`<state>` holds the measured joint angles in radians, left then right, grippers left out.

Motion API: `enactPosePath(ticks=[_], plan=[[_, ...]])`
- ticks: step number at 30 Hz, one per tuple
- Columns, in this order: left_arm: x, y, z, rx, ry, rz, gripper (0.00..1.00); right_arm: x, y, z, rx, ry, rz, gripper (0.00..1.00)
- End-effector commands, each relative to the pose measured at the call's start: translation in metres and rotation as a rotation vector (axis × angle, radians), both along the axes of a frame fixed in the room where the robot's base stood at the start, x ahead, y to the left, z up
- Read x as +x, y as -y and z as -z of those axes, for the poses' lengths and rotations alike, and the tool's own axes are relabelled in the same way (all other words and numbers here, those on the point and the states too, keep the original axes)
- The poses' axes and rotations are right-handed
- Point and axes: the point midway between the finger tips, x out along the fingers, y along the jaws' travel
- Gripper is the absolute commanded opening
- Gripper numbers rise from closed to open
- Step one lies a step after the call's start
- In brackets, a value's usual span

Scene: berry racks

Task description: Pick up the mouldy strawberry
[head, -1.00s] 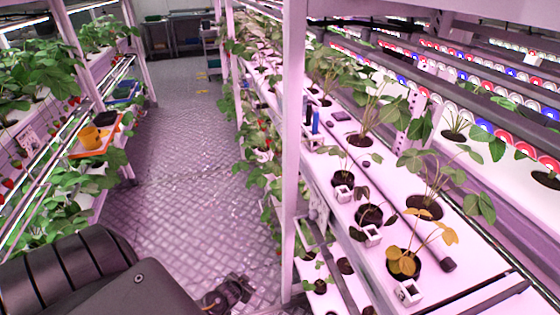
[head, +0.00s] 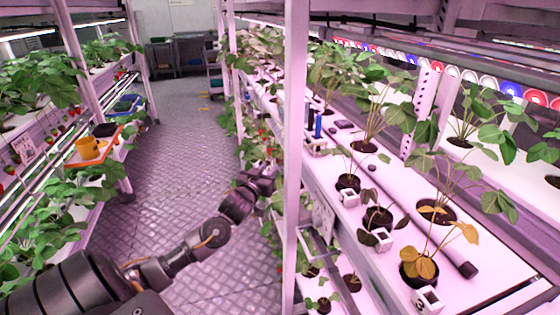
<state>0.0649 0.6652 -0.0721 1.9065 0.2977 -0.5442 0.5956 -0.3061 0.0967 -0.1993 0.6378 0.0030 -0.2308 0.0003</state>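My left arm reaches from the bottom left across the aisle. Its gripper (head: 264,181) is at the edge of the right-hand rack, close to the leaves and behind the white post from where I look. The fingers are small and dark, so I cannot tell if they are open or shut. Small red strawberries (head: 265,132) hang along that rack's aisle side, beyond the gripper. I cannot make out which one is mouldy. My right gripper is not in view.
A white post (head: 296,120) stands right of the gripper. The right rack holds potted plants (head: 418,270), one yellowing, and white cube blocks (head: 427,299). The aisle floor (head: 185,160) is clear.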

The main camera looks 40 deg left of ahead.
Motion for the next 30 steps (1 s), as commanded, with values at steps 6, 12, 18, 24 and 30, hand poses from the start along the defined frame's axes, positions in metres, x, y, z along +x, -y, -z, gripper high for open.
enactPosePath(ticks=[6,12,18,24,30], plan=[[0.018,-0.005,0.000,0.000,-0.001,0.001,0.28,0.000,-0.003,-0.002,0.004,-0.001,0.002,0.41],[0.027,-0.006,-0.003,0.001,-0.001,0.001,0.28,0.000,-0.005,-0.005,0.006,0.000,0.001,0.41],[0.056,-0.011,-0.007,0.000,-0.001,-0.001,0.28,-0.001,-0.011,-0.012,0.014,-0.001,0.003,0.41],[0.070,-0.015,-0.005,0.000,-0.002,0.000,0.28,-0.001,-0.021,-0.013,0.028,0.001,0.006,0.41],[0.070,-0.015,-0.004,0.000,-0.003,0.001,0.28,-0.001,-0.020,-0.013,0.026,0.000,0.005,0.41]])
